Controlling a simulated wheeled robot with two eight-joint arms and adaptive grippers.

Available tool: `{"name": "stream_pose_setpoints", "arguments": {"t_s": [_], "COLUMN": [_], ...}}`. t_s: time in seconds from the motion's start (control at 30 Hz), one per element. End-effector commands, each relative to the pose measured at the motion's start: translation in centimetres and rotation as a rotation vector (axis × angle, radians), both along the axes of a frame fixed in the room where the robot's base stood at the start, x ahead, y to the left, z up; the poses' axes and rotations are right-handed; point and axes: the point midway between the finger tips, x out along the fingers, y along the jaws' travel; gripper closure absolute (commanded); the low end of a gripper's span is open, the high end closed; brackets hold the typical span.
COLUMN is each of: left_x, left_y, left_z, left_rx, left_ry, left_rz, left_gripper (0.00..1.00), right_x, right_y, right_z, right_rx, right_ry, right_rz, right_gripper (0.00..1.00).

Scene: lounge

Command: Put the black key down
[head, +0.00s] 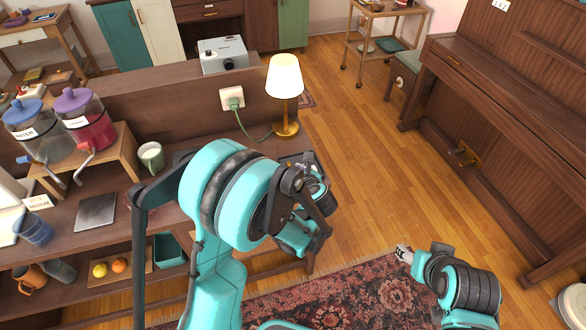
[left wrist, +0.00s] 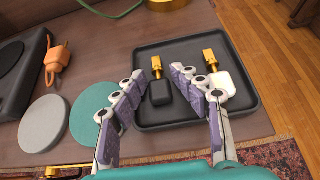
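In the left wrist view a black key (left wrist: 160,92), with a dark block-shaped head and gold shaft, lies in a dark tray (left wrist: 190,43). A second key (left wrist: 222,92), with a white head and gold shaft, lies to its right in the same tray. My left gripper (left wrist: 157,76) is open over the tray, its purple-padded fingers on either side of the black key and apart from it. In the head view my left arm hides most of the tray. My right gripper (head: 403,253) is low at the right, above the floor; its fingers are too small to read.
In the left wrist view a grey disc (left wrist: 44,124), a teal disc (left wrist: 90,118) and an orange item (left wrist: 57,58) lie left of the tray. A lit lamp (head: 285,78) stands behind it. Wooden floor (head: 365,170) is open to the right.

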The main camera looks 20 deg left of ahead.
Motion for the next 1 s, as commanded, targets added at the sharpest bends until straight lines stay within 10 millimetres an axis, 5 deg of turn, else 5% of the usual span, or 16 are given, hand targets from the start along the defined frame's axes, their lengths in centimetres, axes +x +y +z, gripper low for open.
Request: {"name": "stream_pose_setpoints", "arguments": {"t_s": [0.43, 0.73, 0.83, 1.0], "left_x": [-7.0, -7.8, -5.7, -3.2], "left_y": [-4.6, -5.4, -4.7, -6.4], "left_z": [5.3, 8.2, 13.3, 26.7], "left_rx": [-0.015, 0.035, 0.201, 0.845], "left_ry": [0.007, -0.028, -0.112, -0.254], "left_rz": [0.002, -0.035, -0.159, -0.557], "left_gripper": [0.59, 0.59, 0.59, 0.59], "right_x": [0.0, 0.0, 0.0, 0.0], "right_y": [0.0, 0.0, 0.0, 0.0], "right_z": [3.6, 4.2, 4.2, 4.2], "right_rx": [0.0, 0.0, 0.0, 0.0], "right_ry": [0.0, 0.0, 0.0, 0.0], "right_rz": [0.0, 0.0, 0.0, 0.0], "right_gripper": [0.45, 0.45, 0.45, 0.45]}}
